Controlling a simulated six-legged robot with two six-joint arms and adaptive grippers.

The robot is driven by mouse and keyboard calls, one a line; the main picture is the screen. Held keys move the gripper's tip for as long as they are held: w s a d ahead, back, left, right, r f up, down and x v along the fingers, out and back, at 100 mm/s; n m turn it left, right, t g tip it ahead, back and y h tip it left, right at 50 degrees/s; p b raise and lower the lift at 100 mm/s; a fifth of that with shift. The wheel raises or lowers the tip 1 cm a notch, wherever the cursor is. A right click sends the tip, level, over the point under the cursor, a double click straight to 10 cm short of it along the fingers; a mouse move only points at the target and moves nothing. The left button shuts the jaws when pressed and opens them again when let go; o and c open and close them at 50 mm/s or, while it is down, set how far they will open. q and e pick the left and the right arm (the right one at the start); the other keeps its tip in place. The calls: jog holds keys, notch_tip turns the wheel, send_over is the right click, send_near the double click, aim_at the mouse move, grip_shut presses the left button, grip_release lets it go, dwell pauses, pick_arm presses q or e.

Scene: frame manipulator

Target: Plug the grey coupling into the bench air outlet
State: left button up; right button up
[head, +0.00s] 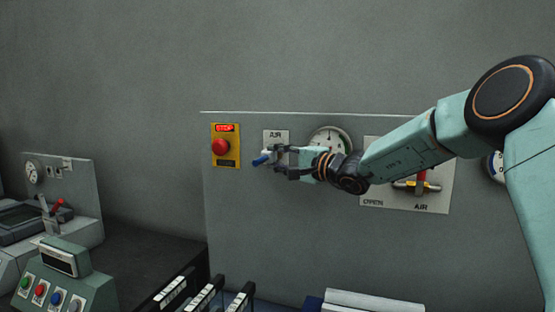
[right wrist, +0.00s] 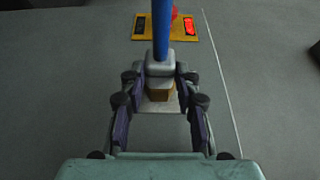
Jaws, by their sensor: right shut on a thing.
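The grey coupling (right wrist: 160,65) sits between the fingers of my right gripper (right wrist: 160,88), which is shut on it. A blue hose (right wrist: 161,25) runs from it. In the head view my right gripper (head: 281,161) is at the wall panel, with the blue hose (head: 261,160) sticking out to its left. The outlet's pale AIR plate (head: 275,135) is right behind the gripper. A brass piece (right wrist: 159,92) shows between the coupling and the plate (right wrist: 158,105) in the wrist view. I cannot tell whether the coupling is seated on the outlet. My left gripper is not in view.
A red stop button (head: 220,147) on a yellow plate is left of the gripper. A round gauge (head: 331,141) is behind my right wrist. A valve plate (head: 432,200) with a red and yellow handle is further right. A button box (head: 63,277) stands lower left.

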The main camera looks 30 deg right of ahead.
jog(key=o, duration=1.1)
jog(key=shift+o, duration=0.2)
jog(key=shift+d, duration=0.1)
jog(key=v, duration=0.7)
jog(key=shift+s, duration=0.15)
jog(key=shift+s, duration=0.15)
jog(key=shift+f, duration=0.1)
